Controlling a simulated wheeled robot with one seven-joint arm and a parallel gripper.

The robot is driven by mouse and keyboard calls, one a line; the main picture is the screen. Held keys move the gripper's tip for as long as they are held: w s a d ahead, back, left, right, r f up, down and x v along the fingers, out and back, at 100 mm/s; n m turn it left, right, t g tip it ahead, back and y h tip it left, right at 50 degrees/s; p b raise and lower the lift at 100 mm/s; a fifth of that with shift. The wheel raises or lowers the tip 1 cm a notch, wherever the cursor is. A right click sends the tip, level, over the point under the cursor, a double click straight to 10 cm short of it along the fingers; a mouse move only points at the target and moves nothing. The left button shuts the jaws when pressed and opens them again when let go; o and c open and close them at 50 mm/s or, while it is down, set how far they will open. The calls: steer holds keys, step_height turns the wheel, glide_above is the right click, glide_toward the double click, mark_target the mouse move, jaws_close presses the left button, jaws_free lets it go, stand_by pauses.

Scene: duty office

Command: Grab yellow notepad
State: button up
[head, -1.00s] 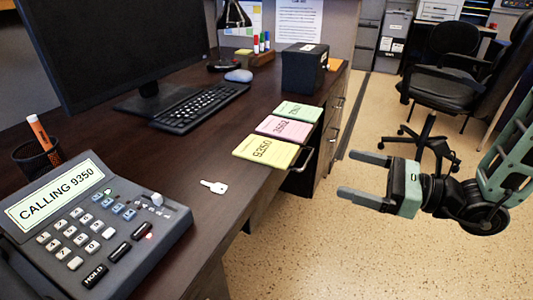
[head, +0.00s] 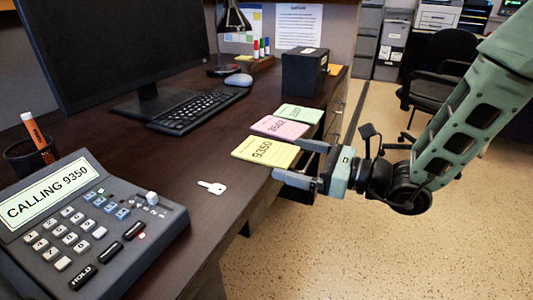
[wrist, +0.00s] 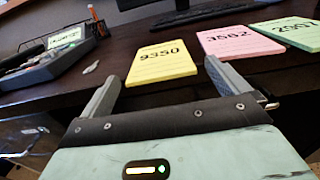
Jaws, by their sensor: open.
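The yellow notepad (head: 265,151), marked 9350, lies flat on the dark desk near its right edge. It also shows in the wrist view (wrist: 162,63), ahead of my gripper and between the lines of its two fingers. My gripper (head: 286,160) is open and empty at the desk edge, just right of the yellow notepad. In the wrist view its fingertips (wrist: 163,72) point at the notepad's near side; I cannot tell whether they touch it. A phone (head: 85,220) at the front left displays "CALLING 9350".
A pink notepad (head: 279,127) and a green notepad (head: 299,114) lie just beyond the yellow one. A white key (head: 212,187) lies on the desk to its left. A keyboard (head: 197,111) and monitor stand behind. Open floor lies right of the desk.

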steer(key=c, duration=1)
